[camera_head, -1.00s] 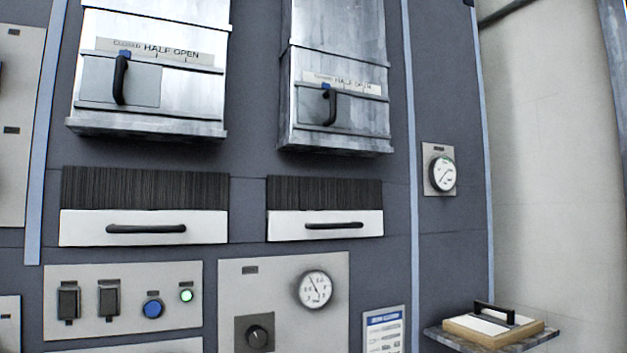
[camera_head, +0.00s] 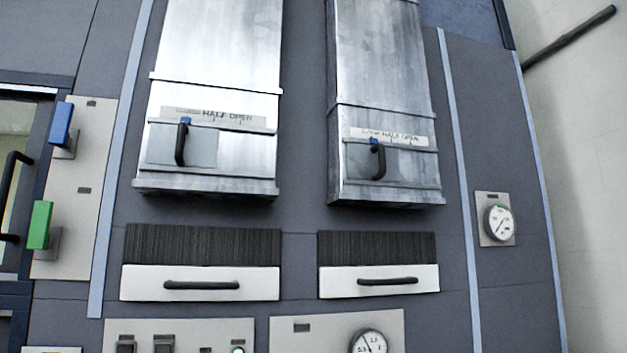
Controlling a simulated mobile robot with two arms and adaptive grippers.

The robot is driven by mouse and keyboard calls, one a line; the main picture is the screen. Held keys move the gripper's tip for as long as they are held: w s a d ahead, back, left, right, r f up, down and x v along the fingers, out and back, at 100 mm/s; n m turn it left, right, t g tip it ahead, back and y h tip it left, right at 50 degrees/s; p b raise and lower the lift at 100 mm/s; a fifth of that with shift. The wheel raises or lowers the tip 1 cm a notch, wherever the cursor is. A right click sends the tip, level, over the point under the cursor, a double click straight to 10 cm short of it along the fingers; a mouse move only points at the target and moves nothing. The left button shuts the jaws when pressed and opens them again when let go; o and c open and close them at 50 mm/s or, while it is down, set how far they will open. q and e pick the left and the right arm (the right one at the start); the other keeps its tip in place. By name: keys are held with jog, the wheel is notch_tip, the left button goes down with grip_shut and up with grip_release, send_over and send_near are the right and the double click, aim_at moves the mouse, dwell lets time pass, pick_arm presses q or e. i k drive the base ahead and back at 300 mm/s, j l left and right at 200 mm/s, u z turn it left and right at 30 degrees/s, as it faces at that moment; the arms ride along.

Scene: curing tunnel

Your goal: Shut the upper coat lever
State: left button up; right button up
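A panel (camera_head: 88,255) at the left carries two levers, one above the other. The upper lever has a blue handle (camera_head: 60,124) that points up, slightly tilted. The lower lever has a green handle (camera_head: 40,225), also pointing up. Their small dark labels are too small to read, so I cannot tell which is the coat lever. Two metal ducts each have a black slide handle, a left one (camera_head: 181,143) and a right one (camera_head: 378,160), with blue tips near scales marked "HALF OPEN". Neither gripper is in view.
Two white drawers with black handles, a left one (camera_head: 140,283) and a right one (camera_head: 425,282), sit below brush strips. A gauge (camera_head: 499,223) is at the right. A dark door frame with a black handle (camera_head: 10,195) is at the far left.

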aim_at(38, 237)
jog(key=u, duration=1.35)
jog(key=i+j, duration=0.1)
jog(key=j, duration=0.2)
jog(key=z, duration=0.05)
